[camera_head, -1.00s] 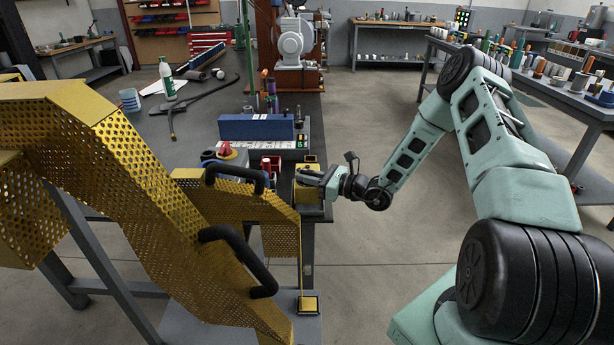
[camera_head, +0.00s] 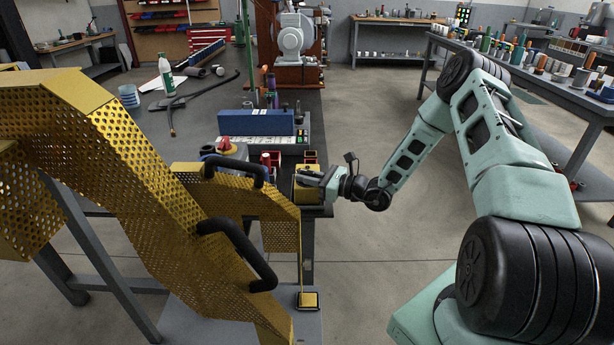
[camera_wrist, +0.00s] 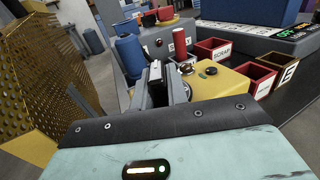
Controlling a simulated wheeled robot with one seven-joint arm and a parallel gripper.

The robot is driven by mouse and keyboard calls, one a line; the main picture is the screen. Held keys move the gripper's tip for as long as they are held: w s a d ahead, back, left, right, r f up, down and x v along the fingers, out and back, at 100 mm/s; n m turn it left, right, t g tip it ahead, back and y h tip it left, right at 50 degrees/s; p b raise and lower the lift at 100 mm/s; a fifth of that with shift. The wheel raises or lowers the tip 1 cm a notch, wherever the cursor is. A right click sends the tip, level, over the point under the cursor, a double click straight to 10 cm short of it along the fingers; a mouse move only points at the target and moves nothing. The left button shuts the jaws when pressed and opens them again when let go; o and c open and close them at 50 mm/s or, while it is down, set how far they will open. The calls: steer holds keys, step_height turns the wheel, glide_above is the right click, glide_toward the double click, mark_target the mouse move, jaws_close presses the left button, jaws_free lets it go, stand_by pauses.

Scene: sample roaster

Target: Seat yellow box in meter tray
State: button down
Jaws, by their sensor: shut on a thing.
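The yellow box (camera_head: 307,179) is at the table's right front corner in the head view. It also shows in the wrist view (camera_wrist: 222,88), with a dark round knob on its top. My gripper (camera_head: 316,179) reaches it from the right and is shut on it; in the wrist view the fingers (camera_wrist: 164,84) are close together at its left side. A dark tray-like edge (camera_head: 318,211) shows just below the box in the head view, perhaps the meter tray. I cannot tell whether the box touches it or sits inside; the gripper body hides the box's lower part in the wrist view.
A red bin marked SCRAP (camera_wrist: 213,50) and other small open bins (camera_wrist: 251,79) stand close behind the box. A blue block (camera_head: 256,123) lies farther back. Yellow perforated guards with black handles (camera_head: 240,254) stand to the left.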

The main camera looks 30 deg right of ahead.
steer(key=c, duration=1.3)
jaws_free()
steer(key=shift+f, duration=0.1)
steer(key=v, duration=1.7)
steer(key=shift+s+d, duration=0.15)
